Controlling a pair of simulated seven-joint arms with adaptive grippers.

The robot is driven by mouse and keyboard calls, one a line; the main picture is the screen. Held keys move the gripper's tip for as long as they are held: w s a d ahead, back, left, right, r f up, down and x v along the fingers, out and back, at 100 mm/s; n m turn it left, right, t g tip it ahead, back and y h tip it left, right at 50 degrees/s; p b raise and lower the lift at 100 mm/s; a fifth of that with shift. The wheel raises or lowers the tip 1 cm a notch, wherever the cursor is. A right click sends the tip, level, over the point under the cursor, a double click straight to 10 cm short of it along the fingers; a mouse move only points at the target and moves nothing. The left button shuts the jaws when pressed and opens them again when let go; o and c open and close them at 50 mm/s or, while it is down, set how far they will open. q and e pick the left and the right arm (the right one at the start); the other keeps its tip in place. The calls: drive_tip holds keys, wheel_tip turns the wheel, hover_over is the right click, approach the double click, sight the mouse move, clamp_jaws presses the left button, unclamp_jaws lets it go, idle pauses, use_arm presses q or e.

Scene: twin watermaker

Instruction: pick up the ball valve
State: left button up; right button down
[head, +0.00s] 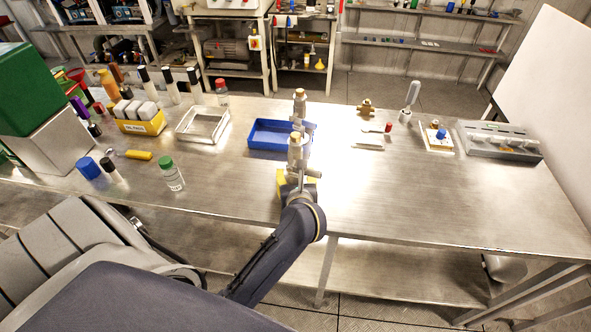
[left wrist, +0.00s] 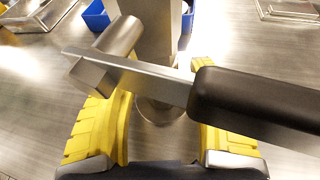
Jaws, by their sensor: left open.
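A steel valve-like fitting with a lever (head: 296,152), which I take for the ball valve, stands upright near the table's front edge. In the left wrist view its steel body (left wrist: 154,35) rises from a round foot, and its flat lever with a black grip (left wrist: 255,100) crosses in front of my fingers. My left gripper (head: 297,180) is open, low at the near side of the fitting. Its yellow fingers (left wrist: 162,112) stand on either side of the body's lower part, with gaps visible. Contact cannot be told. My right gripper is not in view.
A blue tray (head: 262,147) lies just behind and left of the fitting. A similar steel piece (head: 300,103) stands behind. A green-capped bottle (head: 172,177) is to the left. A brass fitting (head: 366,109) stands back right. The front right of the table is clear.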

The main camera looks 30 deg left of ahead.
use_arm(q)
clamp_jaws()
idle(0.5)
